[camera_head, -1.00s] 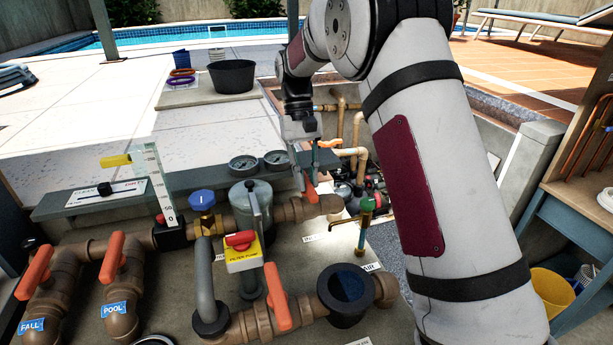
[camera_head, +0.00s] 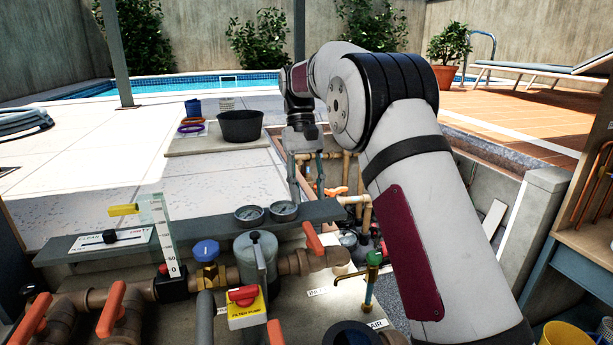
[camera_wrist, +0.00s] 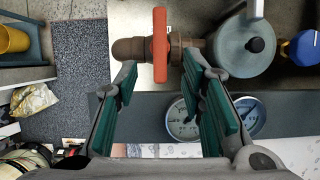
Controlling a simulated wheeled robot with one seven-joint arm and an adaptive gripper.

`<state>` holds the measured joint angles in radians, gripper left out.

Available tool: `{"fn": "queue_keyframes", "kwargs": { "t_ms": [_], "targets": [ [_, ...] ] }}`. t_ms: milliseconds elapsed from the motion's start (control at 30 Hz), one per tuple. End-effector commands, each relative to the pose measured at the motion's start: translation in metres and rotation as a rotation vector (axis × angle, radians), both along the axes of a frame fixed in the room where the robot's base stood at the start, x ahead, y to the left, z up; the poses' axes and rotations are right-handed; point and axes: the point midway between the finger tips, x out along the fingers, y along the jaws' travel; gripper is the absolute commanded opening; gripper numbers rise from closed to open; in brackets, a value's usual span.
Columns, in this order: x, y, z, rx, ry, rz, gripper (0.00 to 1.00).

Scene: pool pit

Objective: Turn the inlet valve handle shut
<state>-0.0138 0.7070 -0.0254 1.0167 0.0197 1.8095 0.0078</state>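The orange inlet valve handle (camera_head: 312,238) stands on the brown pipe, right of the grey-lidded filter pot (camera_head: 255,258). A partly hidden label starting "IN" (camera_head: 318,291) lies below it. In the wrist view the handle (camera_wrist: 160,45) lies crosswise to the pipe. My gripper (camera_head: 306,188) is above and behind the handle, near the gauge shelf. In the wrist view my gripper (camera_wrist: 158,75) is open, its green-padded fingers wide apart. The handle appears ahead between the fingertips, with no contact visible.
Two round gauges (camera_head: 266,213) sit on the grey shelf (camera_head: 187,233) beside my gripper. A blue-topped valve (camera_head: 206,252), a red-knobbed yellow filter pump switch (camera_head: 245,306) and a green-topped brass tap (camera_head: 372,265) stand close by. Other orange handles (camera_head: 111,309) are at the left.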

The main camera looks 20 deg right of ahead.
Motion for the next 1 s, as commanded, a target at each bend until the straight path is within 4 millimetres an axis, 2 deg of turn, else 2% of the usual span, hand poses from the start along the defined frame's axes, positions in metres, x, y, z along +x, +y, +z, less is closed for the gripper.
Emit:
{"fn": "queue_keyframes", "kwargs": {
  "t_ms": [100, 300, 733, 867, 1000],
  "targets": [
    [0.007, 0.000, 0.014, 0.000, -0.002, 0.000, 0.37],
    [0.012, 0.000, 0.027, 0.000, 0.000, 0.000, 0.37],
    [0.013, 0.000, 0.031, 0.000, 0.000, 0.000, 0.37],
    [0.007, -0.001, 0.040, 0.000, -0.017, -0.001, 0.37],
    [-0.014, -0.002, 0.064, 0.001, -0.073, -0.002, 0.37]
  ]
}}
